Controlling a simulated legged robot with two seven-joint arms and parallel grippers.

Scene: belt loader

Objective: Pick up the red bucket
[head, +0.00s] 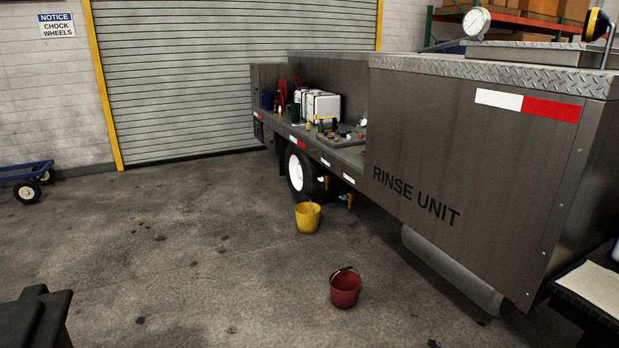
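A red bucket (345,290) stands upright on the concrete floor in the lower middle of the head view. Its dark handle rises in an arc above the rim. It stands apart from other things, in front of the grey truck body. Neither of my grippers can be made out in this view, so their state is not shown.
A yellow bucket (307,218) stands behind the red one, by the truck's wheel (300,173). The grey rinse unit (470,160) fills the right side. A blue cart (28,177) is at the far left. The floor (190,250) left of the buckets is clear.

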